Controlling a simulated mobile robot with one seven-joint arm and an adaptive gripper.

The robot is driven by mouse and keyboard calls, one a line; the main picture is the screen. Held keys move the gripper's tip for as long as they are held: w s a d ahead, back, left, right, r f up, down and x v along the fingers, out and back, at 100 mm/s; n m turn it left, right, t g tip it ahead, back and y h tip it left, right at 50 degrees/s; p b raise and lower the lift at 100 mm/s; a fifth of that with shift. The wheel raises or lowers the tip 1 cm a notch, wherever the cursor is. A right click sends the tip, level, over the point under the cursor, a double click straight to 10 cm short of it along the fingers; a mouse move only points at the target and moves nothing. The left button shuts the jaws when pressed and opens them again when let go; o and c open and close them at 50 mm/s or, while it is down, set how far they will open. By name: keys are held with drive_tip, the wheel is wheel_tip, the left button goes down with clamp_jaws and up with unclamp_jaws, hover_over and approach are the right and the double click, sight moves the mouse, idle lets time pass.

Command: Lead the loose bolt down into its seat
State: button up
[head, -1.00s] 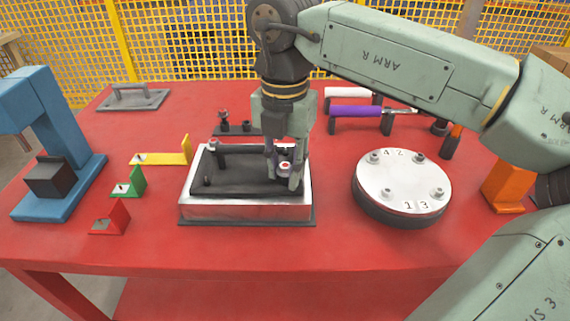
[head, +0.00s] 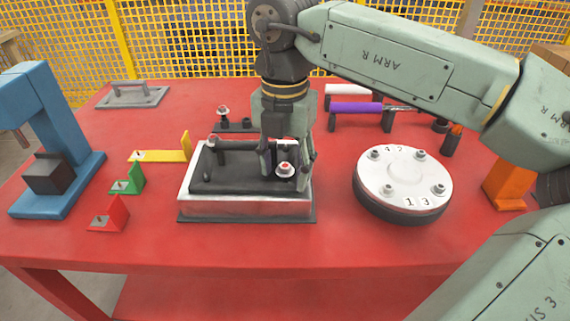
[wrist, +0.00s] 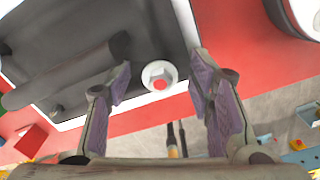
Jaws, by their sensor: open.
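The bolt (head: 285,168), with a pale flanged head and red centre, stands at the front right corner of the dark-topped metal block (head: 245,207). In the wrist view the bolt (wrist: 160,76) shows its hex head and round flange. My gripper (head: 287,174) is open, pointing down over that corner, with a finger on either side of the bolt. In the wrist view the bolt head lies between the purple-padded fingertips (wrist: 161,72), with a gap on both sides. The bolt's shank and the hole under it are hidden, so its depth cannot be told.
Another bolt (head: 212,141) stands at the block's back left corner. A dark rack (head: 240,127) with a bolt (head: 223,112) is behind. A round numbered plate (head: 403,176) is right. Coloured brackets (head: 128,181) and a blue press (head: 52,130) are left. The front table strip is clear.

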wheel_tip(320, 180, up, 12)
idle(0.6)
drive_tip(key=shift+r, duration=0.1)
